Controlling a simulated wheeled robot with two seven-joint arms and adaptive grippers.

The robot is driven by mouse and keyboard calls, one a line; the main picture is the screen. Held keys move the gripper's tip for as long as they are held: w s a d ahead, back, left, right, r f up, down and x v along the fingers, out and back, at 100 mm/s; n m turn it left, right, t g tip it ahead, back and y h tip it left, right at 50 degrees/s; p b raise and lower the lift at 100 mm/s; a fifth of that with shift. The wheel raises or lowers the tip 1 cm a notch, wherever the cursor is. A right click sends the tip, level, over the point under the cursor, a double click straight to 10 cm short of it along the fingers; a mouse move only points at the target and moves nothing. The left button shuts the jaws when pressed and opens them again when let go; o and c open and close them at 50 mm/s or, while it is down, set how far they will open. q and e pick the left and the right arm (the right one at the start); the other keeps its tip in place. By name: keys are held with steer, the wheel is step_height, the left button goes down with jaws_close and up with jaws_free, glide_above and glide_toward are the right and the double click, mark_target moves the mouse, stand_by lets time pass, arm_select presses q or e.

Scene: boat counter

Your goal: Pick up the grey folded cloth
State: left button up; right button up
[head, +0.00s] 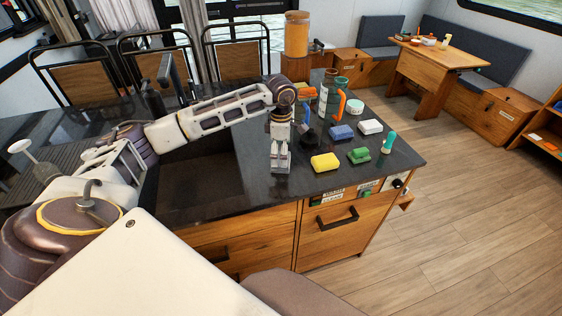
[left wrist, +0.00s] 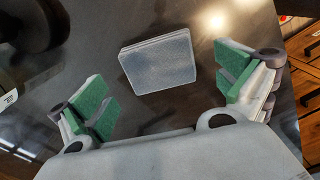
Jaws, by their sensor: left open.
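The grey folded cloth (left wrist: 159,61) lies flat on the dark counter in the left wrist view, a light grey rectangle with layered edges. My left gripper (left wrist: 165,90) is open, with its green-padded fingers on either side of the cloth and apart from it. Nothing is between the fingers in their grip. In the head view my left gripper (head: 280,161) points down over the counter near its front edge. I cannot make out the cloth there; the gripper may hide it. My right gripper is not in view.
An orange-topped jar (head: 297,34) stands behind. The sink lies left of the gripper.

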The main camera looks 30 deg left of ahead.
arm_select(q)
step_height(320, 180, down, 3)
steer(key=shift+r, duration=0.1)
steer(key=shift+f, duration=0.25)
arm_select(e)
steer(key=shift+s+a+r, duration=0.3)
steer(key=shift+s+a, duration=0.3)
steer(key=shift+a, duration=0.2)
arm_select(q)
steer(key=c, duration=1.1)
steer(key=shift+o, duration=0.2)
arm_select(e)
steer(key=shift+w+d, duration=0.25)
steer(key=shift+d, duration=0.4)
arm_select(q)
steer(key=shift+r, duration=0.15)
